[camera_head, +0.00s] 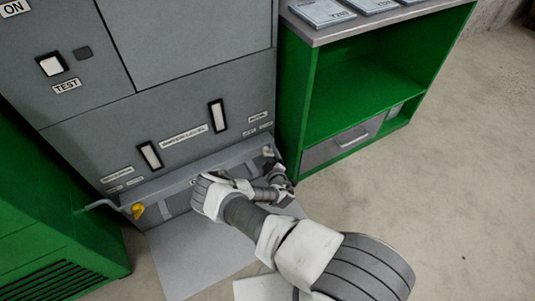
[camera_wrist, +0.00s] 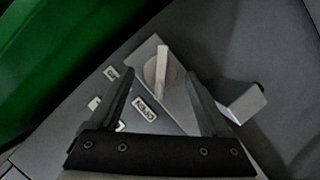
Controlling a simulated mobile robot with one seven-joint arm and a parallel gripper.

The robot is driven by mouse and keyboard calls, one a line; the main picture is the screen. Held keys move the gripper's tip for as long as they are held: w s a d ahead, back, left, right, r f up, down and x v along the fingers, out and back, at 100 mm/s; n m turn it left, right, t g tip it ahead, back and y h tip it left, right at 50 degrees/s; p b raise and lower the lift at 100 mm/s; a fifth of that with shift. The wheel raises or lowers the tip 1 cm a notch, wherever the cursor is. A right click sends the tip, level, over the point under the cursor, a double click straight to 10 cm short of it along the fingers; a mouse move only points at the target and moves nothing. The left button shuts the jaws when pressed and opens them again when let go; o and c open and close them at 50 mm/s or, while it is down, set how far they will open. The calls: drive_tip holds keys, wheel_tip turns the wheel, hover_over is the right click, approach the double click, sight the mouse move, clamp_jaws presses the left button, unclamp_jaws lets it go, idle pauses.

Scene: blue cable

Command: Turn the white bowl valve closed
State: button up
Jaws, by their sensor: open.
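The valve shows in the wrist view as a pale upright knob (camera_wrist: 155,70) on a grey plate, beside small labels, one reading OPEN. My gripper (camera_wrist: 160,76) is open, with one dark finger on each side of the knob. The knob appears between the fingertips, with gaps showing on both sides; I cannot tell how far ahead of them it is. In the head view my gripper (camera_head: 272,170) is at the right end of the machine's low front ledge, small and partly hidden by my arm. The valve cannot be made out clearly there.
A pale block (camera_wrist: 245,102) sticks out right of the knob. The grey machine (camera_head: 180,120) stands between a green unit (camera_head: 45,210) and a green shelf (camera_head: 350,90). A yellow handle (camera_head: 138,211) is at the ledge's left end. Floor on the right is clear.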

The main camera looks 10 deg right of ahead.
clamp_jaws()
idle(0.4)
